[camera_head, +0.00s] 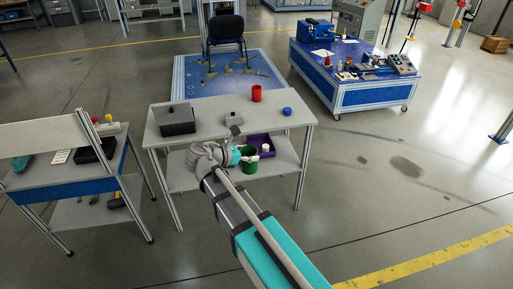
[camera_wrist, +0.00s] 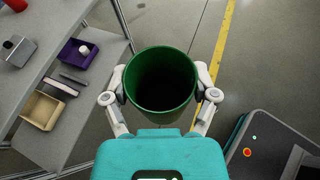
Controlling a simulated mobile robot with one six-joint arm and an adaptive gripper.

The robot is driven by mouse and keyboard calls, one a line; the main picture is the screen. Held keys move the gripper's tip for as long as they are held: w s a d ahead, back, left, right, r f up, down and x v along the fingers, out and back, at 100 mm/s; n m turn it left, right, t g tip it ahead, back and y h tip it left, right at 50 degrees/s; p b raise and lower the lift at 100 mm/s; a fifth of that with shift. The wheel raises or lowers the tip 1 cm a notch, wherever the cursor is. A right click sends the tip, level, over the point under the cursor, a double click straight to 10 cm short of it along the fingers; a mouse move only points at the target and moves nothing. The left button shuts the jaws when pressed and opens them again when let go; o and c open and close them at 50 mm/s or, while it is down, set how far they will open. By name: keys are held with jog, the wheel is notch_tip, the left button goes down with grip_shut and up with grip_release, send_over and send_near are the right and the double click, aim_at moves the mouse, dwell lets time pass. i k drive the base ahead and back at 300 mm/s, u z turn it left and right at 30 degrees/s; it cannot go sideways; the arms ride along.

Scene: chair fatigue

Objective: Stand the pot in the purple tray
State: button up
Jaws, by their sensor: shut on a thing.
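The green pot (camera_wrist: 160,80) is between the fingers of my gripper (camera_wrist: 160,97), which is shut on its sides. In the wrist view the pot's open top faces the camera, and its inside looks dark and empty. The held pot (camera_head: 248,161) also shows in the head view, in front of the table's shelves. The purple tray (camera_wrist: 70,54) lies on the lower shelf, left of the pot and apart from it in the wrist view. A small white thing (camera_wrist: 84,49) is in the tray. In the head view the tray (camera_head: 268,150) is partly hidden behind my gripper and the pot.
A beige bin (camera_wrist: 42,110) and dark flat items (camera_wrist: 60,86) lie on the lower shelf near the tray. The table top (camera_head: 210,112) above holds a black box (camera_head: 177,121), a red cup (camera_head: 256,93) and a blue round thing (camera_head: 287,111). Open floor lies right of the table.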

aim_at(255, 144)
jog(key=i, duration=0.9)
jog(key=z, duration=0.05)
